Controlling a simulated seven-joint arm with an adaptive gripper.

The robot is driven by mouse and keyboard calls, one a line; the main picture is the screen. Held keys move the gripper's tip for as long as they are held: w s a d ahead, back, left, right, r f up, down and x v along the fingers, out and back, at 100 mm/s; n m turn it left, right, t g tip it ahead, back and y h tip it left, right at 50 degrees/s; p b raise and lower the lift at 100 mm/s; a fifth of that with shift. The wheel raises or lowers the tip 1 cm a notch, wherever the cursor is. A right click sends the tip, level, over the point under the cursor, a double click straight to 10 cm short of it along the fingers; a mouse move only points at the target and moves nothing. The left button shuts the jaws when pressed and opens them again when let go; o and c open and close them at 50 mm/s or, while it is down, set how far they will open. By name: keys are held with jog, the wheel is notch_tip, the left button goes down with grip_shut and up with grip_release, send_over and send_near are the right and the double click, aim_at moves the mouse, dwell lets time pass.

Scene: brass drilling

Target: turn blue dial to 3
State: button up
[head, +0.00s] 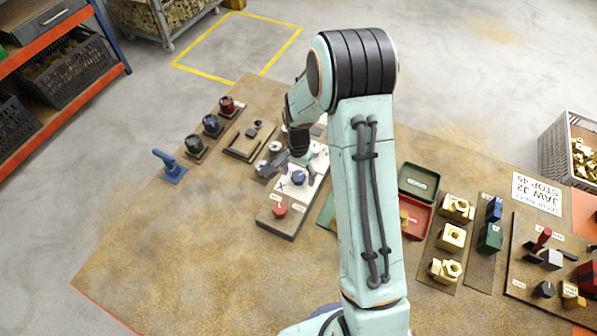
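In the head view, a small blue knob (298,178) sits on a white-faced panel (311,187) near the table's middle. Another blue-topped round dial (212,124) stands in a row at the left, between a red-topped one (228,104) and a green-topped one (194,144). The numbers and pointer positions are too small to read. My gripper (274,165) reaches down just left of the white panel, beyond my arm. It appears apart from the row of dials. Its fingers are small and blend with grey parts there, so their opening is unclear.
A red knob (279,210) sits on the panel's near end. A blue lever (170,164) stands at the left edge. Green (418,182) and red (414,218) trays and brass parts (452,237) lie right of my arm. The table's front left is clear.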

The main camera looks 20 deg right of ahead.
notch_tip(320, 180, up, 12)
dwell(0.6)
notch_tip(320, 180, up, 6)
jog(key=t, duration=0.2)
send_over(299, 176)
jog(key=a, duration=0.1)
jog(key=s+a+r+n, duration=0.2)
jog(key=s+r, duration=0.3)
jog(key=s, duration=0.1)
jog(key=s+a+f+n+g, duration=0.1)
jog(key=s+n, duration=0.3)
jog(key=s, duration=0.4)
jog(key=s+a+f+n+g, duration=0.1)
jog(key=s+n, duration=0.3)
jog(key=s, duration=0.5)
jog(key=shift+s+a+f+y, duration=0.3)
jog(key=shift+f+y, duration=0.1)
jog(key=shift+f, duration=0.45)
